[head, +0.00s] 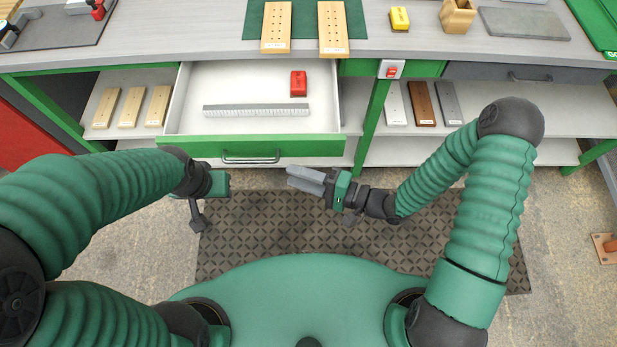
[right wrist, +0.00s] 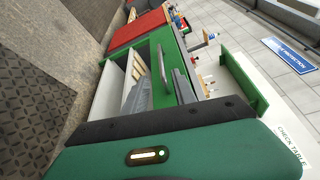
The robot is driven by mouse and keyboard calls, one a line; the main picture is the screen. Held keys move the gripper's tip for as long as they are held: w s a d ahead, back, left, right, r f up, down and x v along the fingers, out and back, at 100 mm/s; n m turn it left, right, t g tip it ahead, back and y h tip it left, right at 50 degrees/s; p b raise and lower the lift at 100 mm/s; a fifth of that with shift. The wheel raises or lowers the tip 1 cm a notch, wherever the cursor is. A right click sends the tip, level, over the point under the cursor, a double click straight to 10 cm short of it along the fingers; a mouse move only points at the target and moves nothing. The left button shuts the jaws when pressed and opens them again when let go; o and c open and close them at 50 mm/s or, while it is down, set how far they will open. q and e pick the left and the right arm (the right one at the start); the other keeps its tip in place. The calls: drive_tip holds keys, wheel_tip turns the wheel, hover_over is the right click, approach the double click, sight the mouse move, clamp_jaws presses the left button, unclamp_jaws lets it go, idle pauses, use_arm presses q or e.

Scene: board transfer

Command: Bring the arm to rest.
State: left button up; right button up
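My right arm comes in from the right in the head view, bent at the elbow. Its gripper (head: 305,180) points left in front of the open drawer, above the dark floor mat. Its two grey fingers lie side by side, with nothing seen between them. My left gripper (head: 220,184) is at the left, below the drawer's left corner; its fingers are hidden. Two wooden boards with holes, a left one (head: 276,28) and a right one (head: 333,30), lie on the green mat (head: 305,14) on the bench. Both grippers are apart from the boards.
The drawer (head: 253,149) is open towards me, holding a red block (head: 298,83) and a steel ruler (head: 256,110). More boards lie on shelves left and right. A yellow box (head: 399,18) and wooden holder (head: 458,15) stand on the bench. Floor mat (head: 290,225) lies beneath my arms.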

drive_tip(key=v, duration=0.2)
drive_tip(key=shift+s+d, duration=0.2)
drive_tip(key=shift+d, duration=0.15)
drive_tip(key=w+d+f+n+h+p, duration=0.1)
drive_tip(key=w+d+n+h+p, duration=0.4)
drive_tip(key=d+h, duration=0.7)
drive_tip(key=s+d+r+n+g+h+p, duration=0.1)
drive_tip(key=s+d+r+n+g+h, duration=0.1)
drive_tip(key=s+d+r, duration=0.4)
wheel_tip(320, 180, up, 5)
drive_tip(key=s+g+h, duration=0.1)
drive_tip(key=s+g, duration=0.1)
drive_tip(key=s, duration=0.1)
drive_tip(key=shift+r+h, duration=0.2)
drive_tip(key=shift+h, duration=0.1)
